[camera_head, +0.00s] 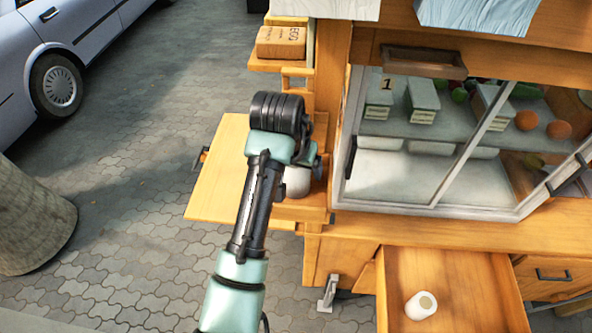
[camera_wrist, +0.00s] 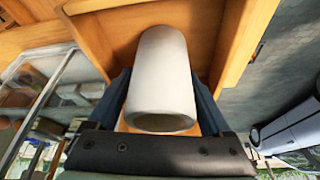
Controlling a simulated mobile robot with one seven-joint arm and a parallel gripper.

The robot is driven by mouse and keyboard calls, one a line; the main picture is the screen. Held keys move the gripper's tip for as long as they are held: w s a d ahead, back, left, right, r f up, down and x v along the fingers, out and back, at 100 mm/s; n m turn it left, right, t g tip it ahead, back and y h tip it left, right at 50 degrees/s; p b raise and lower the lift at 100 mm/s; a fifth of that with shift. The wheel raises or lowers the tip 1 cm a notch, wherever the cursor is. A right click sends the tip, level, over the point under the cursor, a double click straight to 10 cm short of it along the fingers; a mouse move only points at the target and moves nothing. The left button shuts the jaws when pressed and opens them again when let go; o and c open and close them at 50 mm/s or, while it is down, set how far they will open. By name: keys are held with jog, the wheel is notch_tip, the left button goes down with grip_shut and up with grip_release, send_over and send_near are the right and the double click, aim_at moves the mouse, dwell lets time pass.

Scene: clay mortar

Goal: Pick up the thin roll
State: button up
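A white roll (camera_wrist: 160,70) with a hollow end lies between my gripper's two dark blue fingers (camera_wrist: 160,98) in the wrist view. The fingers flank it closely on both sides, but whether they touch it is unclear. In the head view a white rounded thing (camera_head: 297,181), seemingly this roll, shows beside my gripper at the cart's left wooden shelf, partly hidden by my arm. My fingers are hidden there. Another short white roll (camera_head: 421,305) lies in the open drawer at lower right. Which roll is the thinner one is hard to judge.
The wooden cart has a glass display case (camera_head: 430,150) with boxes and produce. The open drawer (camera_head: 455,280) juts out below it. A side board (camera_head: 225,180) extends left. A car (camera_head: 60,50) and a round pillar (camera_head: 30,220) stand on the paving at left.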

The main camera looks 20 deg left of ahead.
jog(key=c, duration=1)
jog(key=shift+r+b, duration=0.15)
jog(key=shift+b, duration=0.15)
